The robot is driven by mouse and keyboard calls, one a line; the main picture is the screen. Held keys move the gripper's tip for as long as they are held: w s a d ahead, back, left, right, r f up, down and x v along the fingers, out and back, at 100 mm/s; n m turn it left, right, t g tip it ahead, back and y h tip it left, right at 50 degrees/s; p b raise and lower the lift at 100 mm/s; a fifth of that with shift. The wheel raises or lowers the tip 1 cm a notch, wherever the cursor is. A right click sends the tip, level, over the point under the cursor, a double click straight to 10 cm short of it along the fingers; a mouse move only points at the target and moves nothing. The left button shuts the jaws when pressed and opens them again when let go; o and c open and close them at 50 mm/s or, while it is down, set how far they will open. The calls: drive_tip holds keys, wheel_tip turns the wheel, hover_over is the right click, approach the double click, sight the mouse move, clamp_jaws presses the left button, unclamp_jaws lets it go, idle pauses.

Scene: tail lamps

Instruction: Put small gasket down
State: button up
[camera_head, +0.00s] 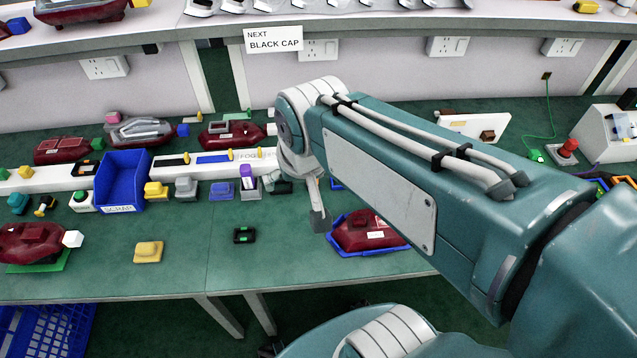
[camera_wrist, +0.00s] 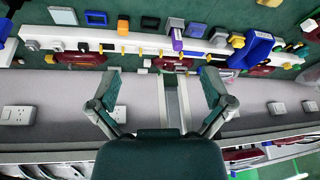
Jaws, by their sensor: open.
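A small black square ring with a green middle (camera_head: 244,235), which looks like the small gasket, lies flat on the green table in the head view, left of the lamp in the blue tray. My gripper (camera_wrist: 160,88) is open in the wrist view, its two fingers spread wide with nothing between them.
A dark red lamp (camera_head: 368,230) in a blue tray sits right of the ring. A yellow block (camera_head: 148,252) lies to its left. A blue SCRAP bin (camera_head: 122,182) and several coloured blocks stand behind. A sign reads NEXT BLACK CAP (camera_head: 273,40). Table around the ring is clear.

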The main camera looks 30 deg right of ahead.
drive_tip(key=s+d+r+n+t, duration=0.1)
drive_tip(key=s+d, duration=0.1)
drive_tip(key=s, duration=0.3)
drive_tip(key=shift+s+r, duration=0.4)
